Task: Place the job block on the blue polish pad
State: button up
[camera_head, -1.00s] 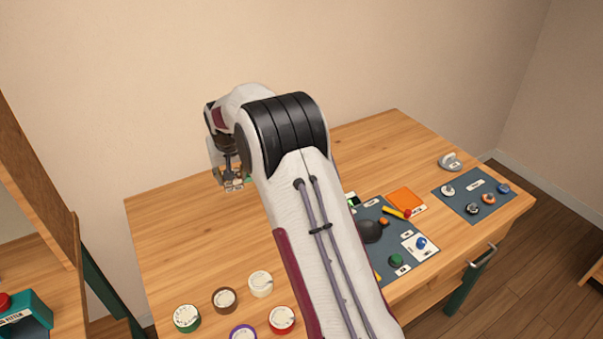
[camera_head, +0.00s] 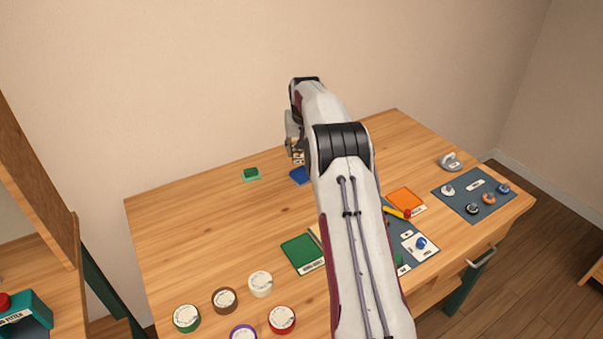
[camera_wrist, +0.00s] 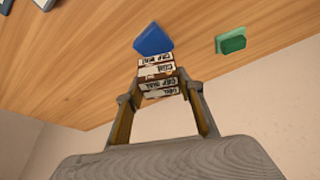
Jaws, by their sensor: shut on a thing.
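My gripper (camera_wrist: 158,92) is shut on the job block (camera_wrist: 157,75), a block with several white, dark-lettered labels and brown bands. In the head view my gripper (camera_head: 295,145) and the block (camera_head: 298,157) are at the back of the table, partly hidden by my arm. The blue polish pad (camera_head: 299,176) lies on the table just below the block in the picture. In the wrist view the blue pad (camera_wrist: 153,40) shows just beyond the block's far end. The block appears held above the table; I cannot tell whether it touches the pad.
A green block on a light green pad (camera_head: 251,174) lies left of the blue pad. A dark green pad (camera_head: 303,254) and several tape rolls (camera_head: 261,284) are nearer the front. A mat with knobs (camera_head: 474,196) lies at right. The table's left middle is clear.

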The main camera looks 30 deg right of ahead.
aim_at(301, 161)
jog(key=shift+d, duration=0.25)
jog(key=shift+f, duration=0.15)
jog(key=shift+f, duration=2.4)
jog(key=shift+f, duration=0.1)
jog(key=o, duration=1.1)
